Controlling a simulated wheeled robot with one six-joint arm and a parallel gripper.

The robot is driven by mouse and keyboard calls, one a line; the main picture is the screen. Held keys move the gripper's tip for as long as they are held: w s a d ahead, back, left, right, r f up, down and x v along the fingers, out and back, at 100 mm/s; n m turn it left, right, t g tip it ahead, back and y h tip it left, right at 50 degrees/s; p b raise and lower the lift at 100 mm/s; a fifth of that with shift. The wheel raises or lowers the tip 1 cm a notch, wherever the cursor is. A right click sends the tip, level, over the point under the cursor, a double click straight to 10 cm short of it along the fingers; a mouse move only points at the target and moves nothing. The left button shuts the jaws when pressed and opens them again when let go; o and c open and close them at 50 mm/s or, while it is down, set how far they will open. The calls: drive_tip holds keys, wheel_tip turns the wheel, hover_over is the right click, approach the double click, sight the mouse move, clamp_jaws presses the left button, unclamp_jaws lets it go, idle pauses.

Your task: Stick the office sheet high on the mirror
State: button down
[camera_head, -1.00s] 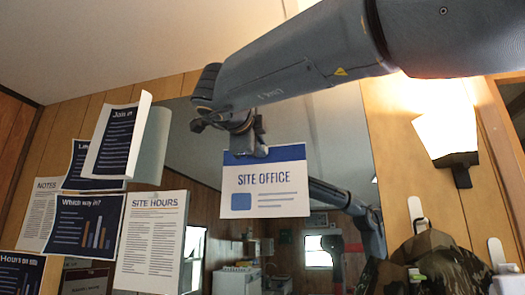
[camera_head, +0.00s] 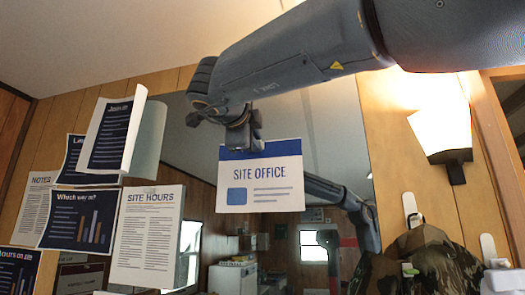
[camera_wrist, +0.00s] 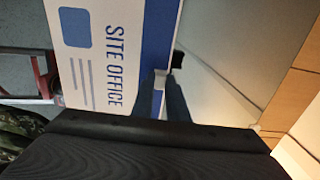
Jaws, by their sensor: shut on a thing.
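The office sheet (camera_head: 262,184) is white with a blue top band and the words "SITE OFFICE". It hangs upright in front of the mirror (camera_head: 335,130), high on the glass, in the head view. My gripper (camera_head: 245,140) is shut on the sheet's top edge. In the wrist view the sheet (camera_wrist: 110,60) shows sideways, with my gripper's fingers (camera_wrist: 163,85) at its blue band. I cannot tell whether the sheet touches the glass. The mirror reflects the room and my arm.
Several papers, among them a "SITE HOURS" sheet (camera_head: 148,235) and a curled booklet (camera_head: 122,135), cover the wall and mirror's left side. A lit wall lamp (camera_head: 440,125) is at right, above a camouflage item (camera_head: 435,262) near hooks. Bare glass lies right of the sheet.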

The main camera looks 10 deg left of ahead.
idle(0.8)
drive_tip(key=c, duration=1.7)
unclamp_jaws()
drive_tip(key=shift+o, duration=0.2)
drive_tip(key=shift+s, duration=0.1)
